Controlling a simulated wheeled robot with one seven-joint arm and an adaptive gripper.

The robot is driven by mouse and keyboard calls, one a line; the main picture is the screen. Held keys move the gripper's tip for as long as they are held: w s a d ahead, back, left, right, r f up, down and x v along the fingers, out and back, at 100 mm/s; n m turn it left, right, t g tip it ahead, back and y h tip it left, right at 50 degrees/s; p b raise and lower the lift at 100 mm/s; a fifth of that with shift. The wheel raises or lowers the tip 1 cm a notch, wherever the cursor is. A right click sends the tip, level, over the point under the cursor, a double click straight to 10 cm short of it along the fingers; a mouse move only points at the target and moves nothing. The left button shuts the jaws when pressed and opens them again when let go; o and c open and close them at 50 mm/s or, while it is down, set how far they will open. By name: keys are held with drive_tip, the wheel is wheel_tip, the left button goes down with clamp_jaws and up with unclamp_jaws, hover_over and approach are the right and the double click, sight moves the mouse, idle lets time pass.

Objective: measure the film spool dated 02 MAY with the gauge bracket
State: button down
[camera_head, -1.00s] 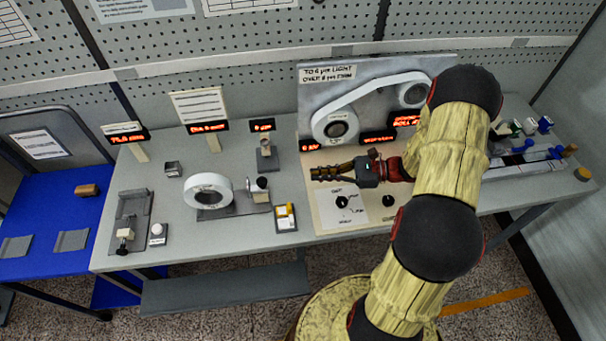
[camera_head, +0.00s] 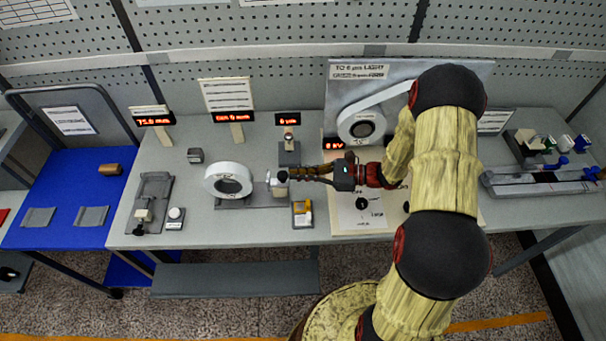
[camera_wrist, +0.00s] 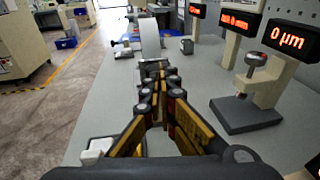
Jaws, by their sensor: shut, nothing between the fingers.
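A large white film spool (camera_head: 212,183) stands on a grey base (camera_head: 254,201) in the head view. A small post with a light cap (camera_head: 279,191) stands at that base's right end. I cannot read a date on the spool, nor tell which fixture is the gauge bracket. My gripper (camera_head: 281,175) is shut and empty, pointing left over the bench, its tips at or near the post; contact is unclear. In the wrist view my shut gripper (camera_wrist: 152,68) points toward the white spool (camera_wrist: 150,42). Another white roll (camera_head: 362,125) is on the upright panel.
A small gauge stand (camera_head: 289,154) with a "0 µm" display (camera_head: 288,119) is behind my gripper. A clamp fixture (camera_head: 150,200) is at the bench's left. A yellow-and-white block (camera_head: 303,214) lies in front. The blue table (camera_head: 75,190) holds a brown roll (camera_head: 109,168).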

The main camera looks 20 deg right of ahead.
sight(284, 175)
drive_tip(key=shift+s+a+r+p+x, duration=0.1)
drive_tip(key=shift+x, duration=0.65)
drive_tip(key=shift+s+a+r+p+x, duration=0.1)
drive_tip(key=shift+x, duration=0.7)
drive_tip(key=shift+s+r+p+x, duration=0.1)
drive_tip(key=shift+s+r+x, duration=0.05)
drive_tip(key=shift+x, duration=0.6)
